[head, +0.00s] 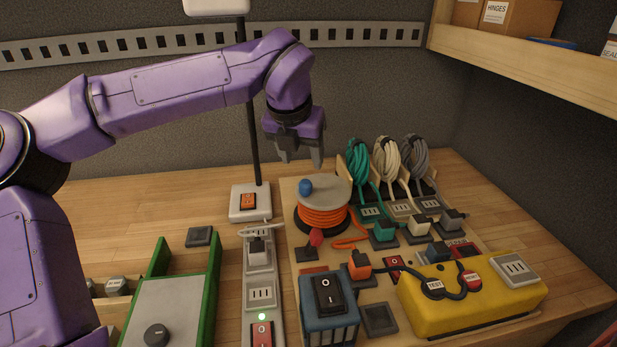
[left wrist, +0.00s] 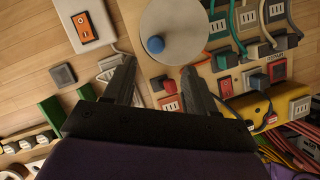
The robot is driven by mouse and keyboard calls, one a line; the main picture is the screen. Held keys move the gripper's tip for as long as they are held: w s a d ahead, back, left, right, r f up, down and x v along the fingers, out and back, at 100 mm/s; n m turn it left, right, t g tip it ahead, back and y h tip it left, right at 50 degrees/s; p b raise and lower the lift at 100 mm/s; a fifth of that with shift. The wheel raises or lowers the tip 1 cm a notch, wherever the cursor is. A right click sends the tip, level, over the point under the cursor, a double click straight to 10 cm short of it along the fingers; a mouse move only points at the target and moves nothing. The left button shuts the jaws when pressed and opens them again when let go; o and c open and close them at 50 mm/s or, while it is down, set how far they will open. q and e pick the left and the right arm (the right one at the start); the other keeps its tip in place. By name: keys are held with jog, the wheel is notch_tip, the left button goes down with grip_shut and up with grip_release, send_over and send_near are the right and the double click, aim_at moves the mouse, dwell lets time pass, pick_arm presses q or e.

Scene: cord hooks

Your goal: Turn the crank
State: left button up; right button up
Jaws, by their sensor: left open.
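The crank is a grey disc (head: 330,188) with a blue knob (head: 306,187) near its left edge. It tops a reel wound with orange cord (head: 323,218) on the wooden board. My left gripper (head: 299,163) is open and empty, pointing down above the disc, apart from the knob. In the left wrist view the blue knob (left wrist: 155,45) shows just beyond the gap between the open fingers, on the grey disc (left wrist: 185,35). The left gripper (left wrist: 158,68) hides nothing of the knob. My right gripper is not in view.
A lamp base (head: 250,202) with a black pole stands left of the reel. Coiled cords (head: 387,160) hang behind right. A power strip (head: 261,275), a blue switch box (head: 329,318), a yellow box (head: 470,300) and a green-sided box (head: 175,300) stand in front.

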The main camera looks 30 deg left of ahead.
aim_at(305, 182)
pick_arm(q)
jog(key=x, duration=0.5)
jog(key=a+p+x, duration=0.1)
jog(key=x, duration=0.2)
jog(key=shift+f, duration=0.3)
jog(key=shift+w+d+f, duration=0.1)
jog(key=shift+d+f, duration=0.05)
jog(key=shift+f, duration=0.15)
